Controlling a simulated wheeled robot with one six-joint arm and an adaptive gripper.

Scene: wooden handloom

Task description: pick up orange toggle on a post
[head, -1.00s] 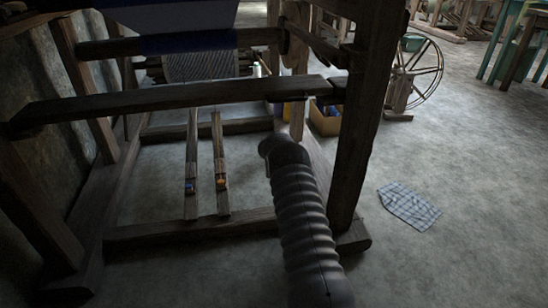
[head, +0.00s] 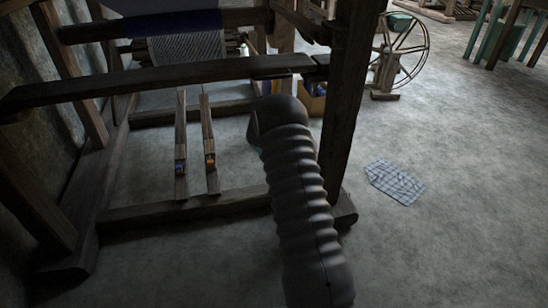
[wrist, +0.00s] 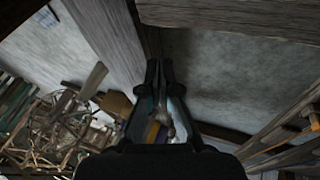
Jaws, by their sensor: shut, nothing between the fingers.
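A small orange toggle (head: 210,160) sits on the right one of two narrow wooden bars low inside the loom, in the head view. A blue piece (head: 180,167) sits on the left bar. My arm rises in front of the loom to the right of the bars, and its end hides most of my gripper there. In the wrist view my gripper (wrist: 158,66) is shut and its fingertips meet with no toggle at them.
A dark loom crossbeam (head: 160,77) spans above the bars, and a low floor beam (head: 180,208) lies in front of them. A thick post (head: 345,110) stands right of my arm. A checked cloth (head: 395,182) lies on open floor at right, below a spinning wheel (head: 402,50).

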